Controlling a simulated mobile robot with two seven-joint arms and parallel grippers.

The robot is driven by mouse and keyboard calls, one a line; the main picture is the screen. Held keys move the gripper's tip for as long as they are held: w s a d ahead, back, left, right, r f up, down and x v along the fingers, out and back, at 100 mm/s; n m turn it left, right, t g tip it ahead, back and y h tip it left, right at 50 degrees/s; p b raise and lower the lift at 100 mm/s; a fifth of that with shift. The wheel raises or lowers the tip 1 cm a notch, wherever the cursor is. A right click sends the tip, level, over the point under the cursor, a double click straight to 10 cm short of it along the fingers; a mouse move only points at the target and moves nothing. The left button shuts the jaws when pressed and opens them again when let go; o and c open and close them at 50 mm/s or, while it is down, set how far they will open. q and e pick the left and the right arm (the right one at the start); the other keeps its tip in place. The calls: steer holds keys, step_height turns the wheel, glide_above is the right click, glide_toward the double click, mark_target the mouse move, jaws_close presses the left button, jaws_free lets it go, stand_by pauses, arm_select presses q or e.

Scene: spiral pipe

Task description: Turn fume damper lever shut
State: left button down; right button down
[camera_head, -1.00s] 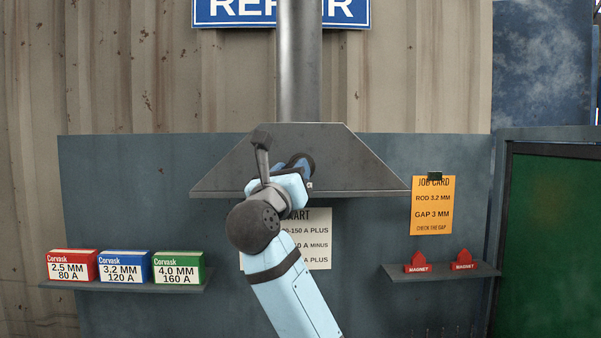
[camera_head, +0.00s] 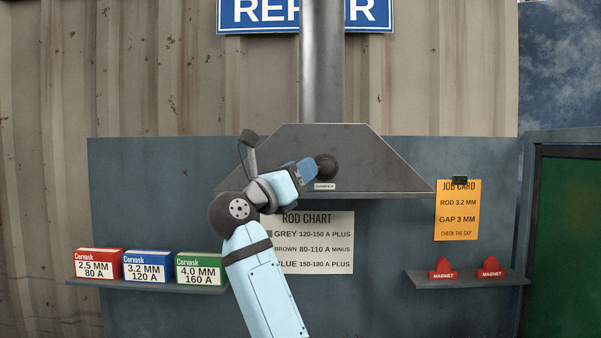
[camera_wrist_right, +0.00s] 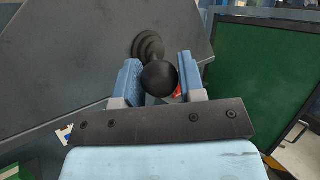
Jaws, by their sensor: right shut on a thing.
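The fume damper lever shows as a black ball knob (camera_wrist_right: 159,77) in the right wrist view, in front of a round stepped dark hub. The hub (camera_head: 327,167) also shows in the head view on the grey hood's sloped front, above a small white label (camera_head: 325,186). My right gripper (camera_head: 306,170) is just left of the hub in the head view. In the wrist view its blue fingers (camera_wrist_right: 158,80) stand on both sides of the knob, shut on the lever. The lever's shaft is mostly hidden by the knob and fingers. My left gripper is out of view.
The grey hood (camera_head: 385,180) hangs under a vertical metal duct (camera_head: 322,75). Below are a rod chart (camera_head: 318,242), a left shelf with rod boxes (camera_head: 150,266), and a right shelf with two red magnets (camera_head: 490,268). An orange job card (camera_head: 457,211) hangs at right.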

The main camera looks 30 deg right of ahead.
steer(key=c, duration=1)
jaws_free()
steer(key=shift+o, duration=1.3)
steer(key=shift+w, duration=0.1)
steer(key=b+v, duration=0.4)
steer(key=v, duration=1)
